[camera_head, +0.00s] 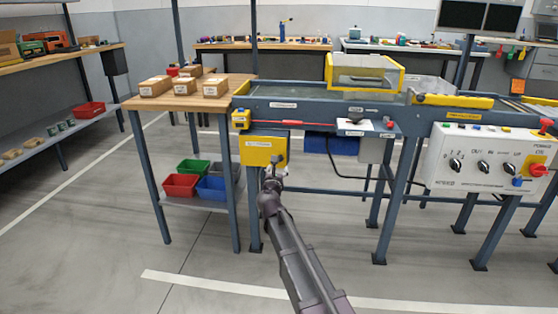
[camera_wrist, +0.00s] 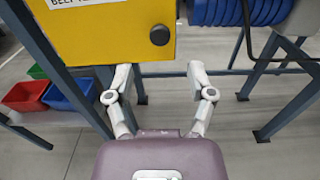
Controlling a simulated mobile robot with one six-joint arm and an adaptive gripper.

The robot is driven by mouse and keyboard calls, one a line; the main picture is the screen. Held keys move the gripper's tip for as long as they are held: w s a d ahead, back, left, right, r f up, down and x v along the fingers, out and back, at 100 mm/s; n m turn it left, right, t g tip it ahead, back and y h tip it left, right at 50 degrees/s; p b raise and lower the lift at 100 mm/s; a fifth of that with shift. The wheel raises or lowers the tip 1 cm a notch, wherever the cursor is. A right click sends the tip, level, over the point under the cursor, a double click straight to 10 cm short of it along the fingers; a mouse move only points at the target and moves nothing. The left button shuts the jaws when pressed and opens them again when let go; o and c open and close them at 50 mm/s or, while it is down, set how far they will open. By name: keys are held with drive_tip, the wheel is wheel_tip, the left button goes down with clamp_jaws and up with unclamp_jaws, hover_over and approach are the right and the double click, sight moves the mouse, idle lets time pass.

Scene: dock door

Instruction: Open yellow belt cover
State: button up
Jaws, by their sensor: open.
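The yellow belt cover (camera_head: 264,149) is an upright panel under the left end of the conveyor and looks shut. In the wrist view the cover (camera_wrist: 105,30) fills the top left, with a white label at its top edge and a round black knob (camera_wrist: 159,35) near its lower right corner. My gripper (camera_head: 271,173) is at the cover's lower edge in the head view and hides part of it. In the wrist view my gripper (camera_wrist: 158,80) is open and empty, its two fingertips below the knob and apart from it.
A ribbed blue motor (camera_wrist: 238,10) sits right of the cover. Blue-grey frame legs (camera_head: 380,200) stand on both sides. Red (camera_head: 181,185), green and blue bins sit on a low shelf at left. A control panel (camera_head: 490,160) stands at right. Floor in front is mostly clear.

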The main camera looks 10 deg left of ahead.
sight(280, 160)
drive_tip(key=w, duration=0.7)
drive_tip(key=shift+w+d, duration=0.1)
drive_tip(key=shift+w, duration=0.25)
drive_tip(key=shift+c, duration=0.2)
